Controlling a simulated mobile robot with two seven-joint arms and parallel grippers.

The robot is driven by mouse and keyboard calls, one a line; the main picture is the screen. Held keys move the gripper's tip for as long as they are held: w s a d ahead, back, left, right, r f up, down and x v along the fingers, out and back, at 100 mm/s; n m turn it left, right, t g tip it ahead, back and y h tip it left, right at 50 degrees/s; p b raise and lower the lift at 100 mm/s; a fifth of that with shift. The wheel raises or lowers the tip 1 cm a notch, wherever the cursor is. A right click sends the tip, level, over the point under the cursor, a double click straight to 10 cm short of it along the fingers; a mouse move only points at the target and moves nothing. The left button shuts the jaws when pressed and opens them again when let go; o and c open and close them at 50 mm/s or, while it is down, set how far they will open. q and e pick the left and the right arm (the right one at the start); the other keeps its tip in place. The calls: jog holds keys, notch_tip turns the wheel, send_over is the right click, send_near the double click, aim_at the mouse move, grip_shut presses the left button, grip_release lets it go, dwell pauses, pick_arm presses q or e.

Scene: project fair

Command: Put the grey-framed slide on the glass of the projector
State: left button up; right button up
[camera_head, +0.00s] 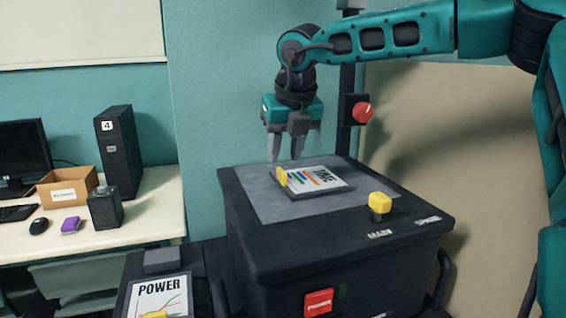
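The projector (335,255) is a black box with a grey glass plate (262,197) on top. A slide (318,181) with a greyish frame, coloured bars and a yellow tab (281,177) lies on the glass, towards its right part. My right gripper (286,160) points down just above and behind the slide's tab end. Its two fingers are apart with nothing between them. A second slide (158,298) marked POWER, with a dark frame and a yellow tab, lies at lower left, cut off by the picture edge. My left gripper is not in view.
A yellow knob (379,203) stands on the projector's right front corner. A dark post with a red knob (362,112) rises behind the projector. At left, a white desk (150,220) holds a cardboard box (67,187), a black tower (119,150) and a speaker (105,207).

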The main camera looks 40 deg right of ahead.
jog(key=d+v, duration=0.1)
jog(key=v, duration=0.6)
jog(key=shift+a+r, duration=0.35)
jog(key=shift+a, duration=0.2)
jog(key=shift+s, duration=0.15)
